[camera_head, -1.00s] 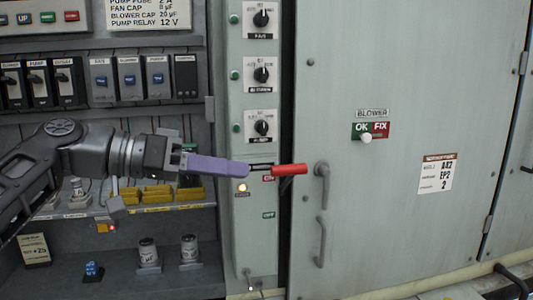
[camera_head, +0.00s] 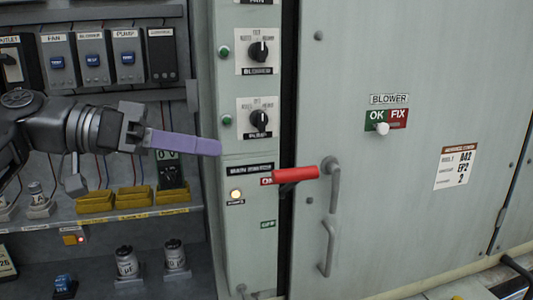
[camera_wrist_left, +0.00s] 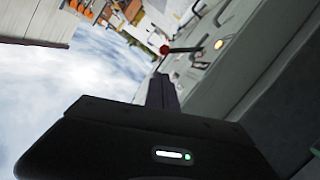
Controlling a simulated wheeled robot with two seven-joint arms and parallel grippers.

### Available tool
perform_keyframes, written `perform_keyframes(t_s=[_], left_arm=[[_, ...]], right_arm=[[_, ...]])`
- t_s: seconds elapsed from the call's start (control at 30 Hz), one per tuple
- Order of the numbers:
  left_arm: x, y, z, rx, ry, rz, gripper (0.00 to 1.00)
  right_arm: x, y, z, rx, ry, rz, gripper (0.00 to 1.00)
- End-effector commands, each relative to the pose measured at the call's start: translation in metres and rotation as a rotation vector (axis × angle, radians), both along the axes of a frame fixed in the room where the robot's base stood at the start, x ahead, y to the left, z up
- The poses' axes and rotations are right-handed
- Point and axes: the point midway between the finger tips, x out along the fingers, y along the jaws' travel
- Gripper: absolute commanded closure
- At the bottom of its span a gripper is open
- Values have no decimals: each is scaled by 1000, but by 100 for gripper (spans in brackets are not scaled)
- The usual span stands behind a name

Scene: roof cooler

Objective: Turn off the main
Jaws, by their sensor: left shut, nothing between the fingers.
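The main switch's red lever (camera_head: 295,174) sticks out to the right beside the ON mark, under the main switch label (camera_head: 249,169). The OFF mark (camera_head: 268,224) is below it. The lever's red end also shows in the left wrist view (camera_wrist_left: 164,49). My left gripper (camera_head: 219,148), with purple fingers, is shut and empty. Its tip is up and to the left of the lever, apart from it in the picture. My right gripper is not in view.
Black rotary knobs (camera_head: 259,121) sit on the panel above the lever. A closed cabinet door (camera_head: 400,220) with a grey handle (camera_head: 333,185) stands just right of it. Breakers (camera_head: 92,58), yellow terminals (camera_head: 133,197) and capacitors (camera_head: 127,262) are at left.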

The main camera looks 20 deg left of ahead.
Motion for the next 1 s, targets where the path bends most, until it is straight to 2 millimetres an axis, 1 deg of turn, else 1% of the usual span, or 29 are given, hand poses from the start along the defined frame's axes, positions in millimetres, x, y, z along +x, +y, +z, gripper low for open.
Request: perform_keyframes(t_s=[0.17, 0.27, 0.4, 0.43, 0.47, 0.7, 0.83, 1.0], left_arm=[[2, -3, -3, 2, 0, 2, 100], [5, -8, -6, 4, 1, 4, 100], [13, -23, -14, 3, 4, 3, 100], [14, -28, -9, 1, 3, -1, 100], [16, -33, -8, 1, 3, -2, 100], [34, -69, -17, 1, 3, -2, 100], [40, -81, -20, 1, 0, 0, 100], [44, -88, -22, 1, 0, 0, 100]], right_arm=[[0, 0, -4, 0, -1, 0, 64], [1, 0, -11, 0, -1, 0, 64], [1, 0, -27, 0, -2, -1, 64], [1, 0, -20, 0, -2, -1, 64], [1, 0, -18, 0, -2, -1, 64], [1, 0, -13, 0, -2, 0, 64], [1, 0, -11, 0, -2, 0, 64], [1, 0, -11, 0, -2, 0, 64]])
